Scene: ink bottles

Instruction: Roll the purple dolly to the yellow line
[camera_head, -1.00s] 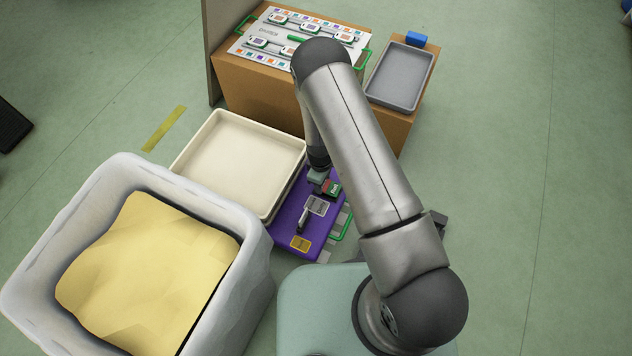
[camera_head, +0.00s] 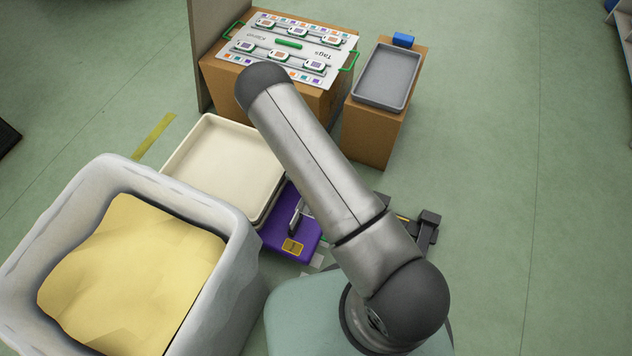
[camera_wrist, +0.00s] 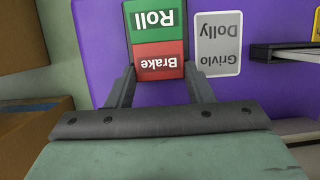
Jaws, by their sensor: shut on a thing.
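A block with a green "Roll" half and a red "Brake" half (camera_wrist: 157,52) sits on the deck. My gripper (camera_wrist: 160,78) is shut on this block, with a finger on each side at the red end. In the head view my arm hides the gripper. The yellow line (camera_head: 154,137) is on the floor behind and left of the tray.
A large grey bin (camera_head: 226,200) with yellow contents stands at the front left. Cardboard boxes (camera_head: 375,135) stand behind, one topped by a grey tray (camera_head: 412,80). Open floor lies to the right.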

